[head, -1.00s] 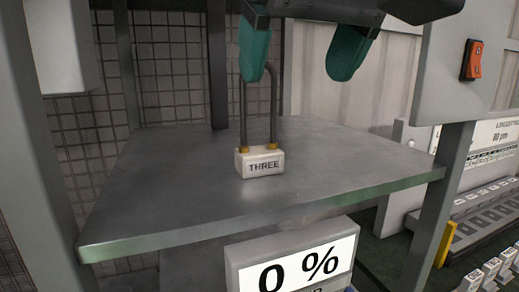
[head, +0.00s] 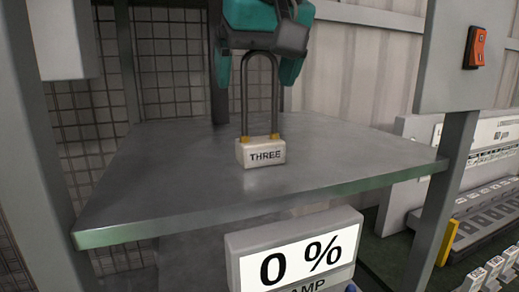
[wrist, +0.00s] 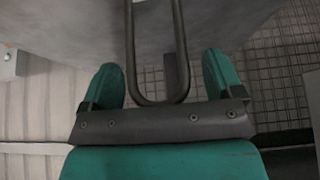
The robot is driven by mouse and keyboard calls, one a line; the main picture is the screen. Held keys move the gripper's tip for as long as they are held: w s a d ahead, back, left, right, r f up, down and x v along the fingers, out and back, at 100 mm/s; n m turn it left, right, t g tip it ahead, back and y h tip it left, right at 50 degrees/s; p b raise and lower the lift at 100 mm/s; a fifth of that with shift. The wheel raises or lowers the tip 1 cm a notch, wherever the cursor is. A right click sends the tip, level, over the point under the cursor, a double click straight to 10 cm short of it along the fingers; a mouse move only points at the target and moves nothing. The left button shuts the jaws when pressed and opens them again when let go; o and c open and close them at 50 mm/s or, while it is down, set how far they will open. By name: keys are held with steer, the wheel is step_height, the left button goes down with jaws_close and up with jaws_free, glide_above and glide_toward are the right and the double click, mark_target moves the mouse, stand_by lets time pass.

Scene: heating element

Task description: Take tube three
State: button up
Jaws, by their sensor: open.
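Tube three is a dark U-shaped loop (head: 260,95) on a white block labelled THREE (head: 265,154), with small yellow collars where they join. It stands upright on the grey metal shelf (head: 340,165). My gripper (head: 260,78) is above and around the top of the loop, with one teal finger on each side. In the wrist view my gripper (wrist: 161,82) is open, and the bend of the loop (wrist: 158,101) lies between the fingers, with gaps on both sides. The label block is out of the wrist view.
A display reading 0 % (head: 300,262) is below the shelf's front edge. A grey panel with an orange switch (head: 477,47) is at the right. Racks of white-labelled parts (head: 490,205) stand at the lower right. The shelf around the block is clear.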

steer(key=shift+c, duration=0.5)
steer(key=shift+r, duration=0.1)
steer(key=c, duration=1.3)
steer(key=shift+r, duration=0.1)
